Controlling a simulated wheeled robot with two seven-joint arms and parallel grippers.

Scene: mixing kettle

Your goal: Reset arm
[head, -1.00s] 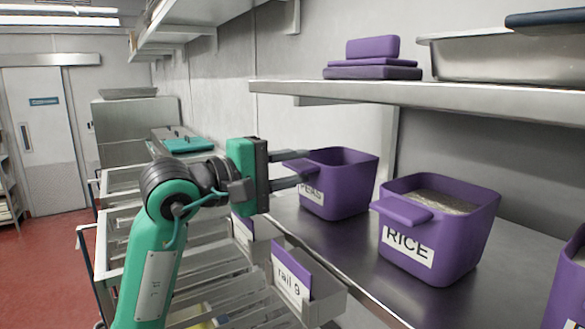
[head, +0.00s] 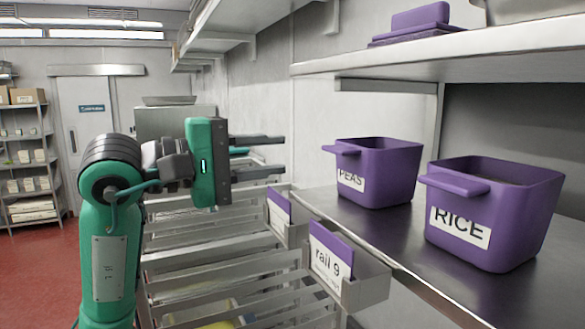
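My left gripper (head: 262,157) is in the middle of the head view, with its two dark fingers spread apart and pointing right. Nothing is between them. It is above the metal rails and to the left of the purple PEAS bin (head: 383,172), clear of the bin and its handle. The purple RICE bin (head: 500,212) stands on the same steel counter, nearer and to the right. My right gripper is not in view.
A steel shelf (head: 440,55) with purple lids (head: 418,22) hangs over the counter (head: 385,222). Purple rail labels (head: 328,262) stand along the counter's front edge. Slatted metal rails (head: 215,270) lie below my arm. Red floor (head: 40,265) is open at the left.

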